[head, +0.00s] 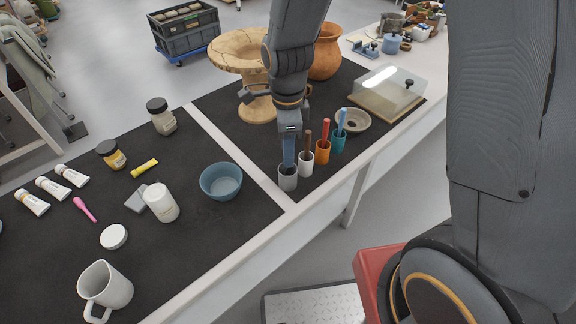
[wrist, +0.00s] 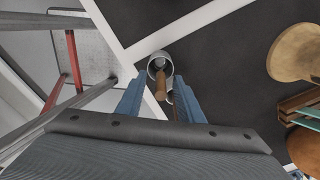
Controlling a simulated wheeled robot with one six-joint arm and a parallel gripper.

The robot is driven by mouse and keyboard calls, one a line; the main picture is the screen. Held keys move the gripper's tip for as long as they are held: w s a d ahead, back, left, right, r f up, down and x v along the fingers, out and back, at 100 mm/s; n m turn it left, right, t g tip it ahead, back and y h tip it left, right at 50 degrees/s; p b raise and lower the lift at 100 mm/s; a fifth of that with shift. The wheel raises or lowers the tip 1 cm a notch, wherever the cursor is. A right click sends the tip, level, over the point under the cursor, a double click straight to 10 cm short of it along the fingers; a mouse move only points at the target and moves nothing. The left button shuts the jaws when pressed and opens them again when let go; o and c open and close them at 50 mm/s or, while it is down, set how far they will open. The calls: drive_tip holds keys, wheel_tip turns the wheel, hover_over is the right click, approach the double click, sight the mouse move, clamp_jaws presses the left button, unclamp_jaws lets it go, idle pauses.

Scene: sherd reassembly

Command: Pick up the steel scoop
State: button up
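My gripper (head: 289,160) points down over a grey cup (head: 288,181) at the near edge of the dark mat. In the wrist view my gripper (wrist: 160,82) has its two blue fingers apart. A tool with a wooden handle (wrist: 160,85) stands in the grey cup (wrist: 154,66) and its handle shows between the fingers, not visibly gripped. It may be the steel scoop; its working end is hidden in the cup. In the head view my fingers hide this handle.
Close beside on the right are a white cup (head: 306,165) with a brown handle, an orange cup (head: 322,153) and a teal cup (head: 338,143). A blue bowl (head: 221,183) stands to the left. A clay vessel (head: 256,108) stands behind.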

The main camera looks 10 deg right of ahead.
drive_tip(key=shift+f, duration=1.4)
clamp_jaws()
drive_tip(key=shift+w+r, duration=0.1)
drive_tip(key=shift+r, duration=0.05)
drive_tip(key=shift+r+b, duration=0.55)
drive_tip(key=shift+r, duration=4.35)
